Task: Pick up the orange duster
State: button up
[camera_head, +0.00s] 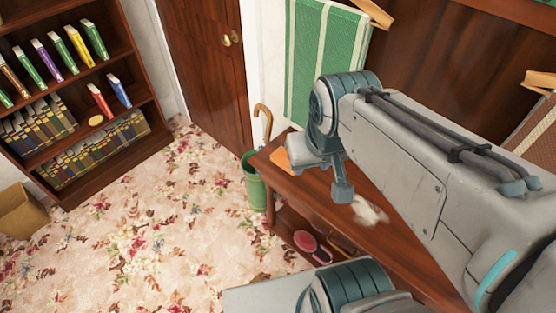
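An orange item (281,160), which looks like the orange duster, lies at the left end of the wooden table (400,238). Only part of it shows, and its full shape is hidden behind my gripper. My gripper (324,176) is over the left part of the table, just right of the orange item in the picture. I cannot tell whether it touches the item or how far its fingers are apart.
A white fluffy thing (370,211) lies on the tabletop, right of my gripper. A pink round object (305,241) is on the lower shelf. A green bin (256,184) with a cane (264,121) stands left of the table. The flowered carpet (170,235) is clear toward the bookshelf (75,160).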

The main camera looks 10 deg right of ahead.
aim_at(279, 158)
jog(key=u, duration=1.25)
jog(key=i, duration=2.85)
jog(key=z, duration=4.9)
jog(key=i, duration=0.5)
jog(key=u, duration=0.05)
